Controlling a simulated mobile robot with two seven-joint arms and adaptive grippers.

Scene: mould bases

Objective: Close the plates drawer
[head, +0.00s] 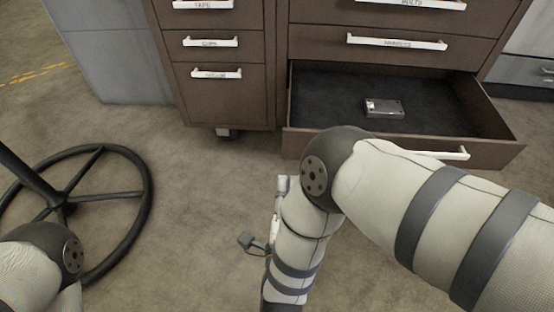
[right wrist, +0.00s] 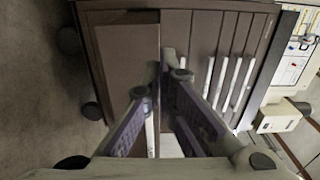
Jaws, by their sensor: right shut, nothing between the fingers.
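The bottom right drawer (head: 380,88) of the brown cabinet is pulled far out; my arm hides part of its front and any label. A small metal block (head: 384,108) lies on its dark floor. Its white handle (head: 448,154) shows partly beside my right arm. In the right wrist view, turned sideways, my right gripper (right wrist: 163,82) is shut and empty, with its fingers in front of the drawer's brown front panel (right wrist: 122,65). I cannot tell whether they touch it. Of my left arm only a joint shows at the lower left; its gripper is out of view.
The other drawers, such as the one with a white handle (head: 396,43) above, are shut. A left column of narrower shut drawers (head: 222,97) stands beside. A black spoked wheel (head: 140,165) is at the left. Bare floor (head: 190,230) lies in front.

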